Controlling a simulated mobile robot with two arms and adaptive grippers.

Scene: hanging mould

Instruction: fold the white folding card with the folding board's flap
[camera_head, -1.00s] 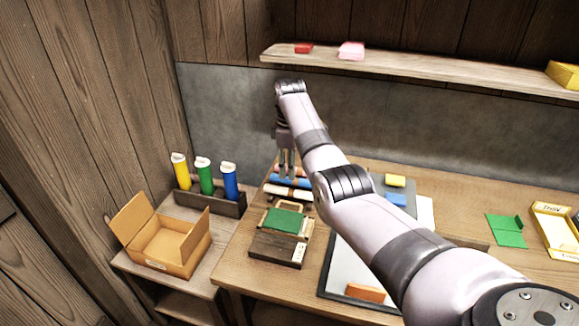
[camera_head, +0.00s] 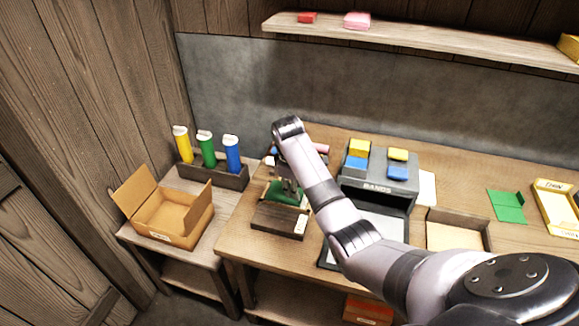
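A white sheet (camera_head: 428,187), perhaps the white folding card, lies flat at the back of the table, partly hidden by the BANDS box. A small dark wooden stand (camera_head: 278,219) with a green piece (camera_head: 284,194) on top and a white label is near the table's left edge. I cannot tell whether it is the folding board; no flap is clearly distinguishable. My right gripper (camera_head: 291,188) points down over the green piece; contact and finger opening are unclear. My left gripper is not in view.
The BANDS box (camera_head: 376,187) holds yellow and blue blocks. A dark-framed tray (camera_head: 332,252) lies partly under my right arm. An opened green card (camera_head: 508,206) lies at right. An open cardboard box (camera_head: 172,219) and a rack of tubes (camera_head: 210,173) stand left.

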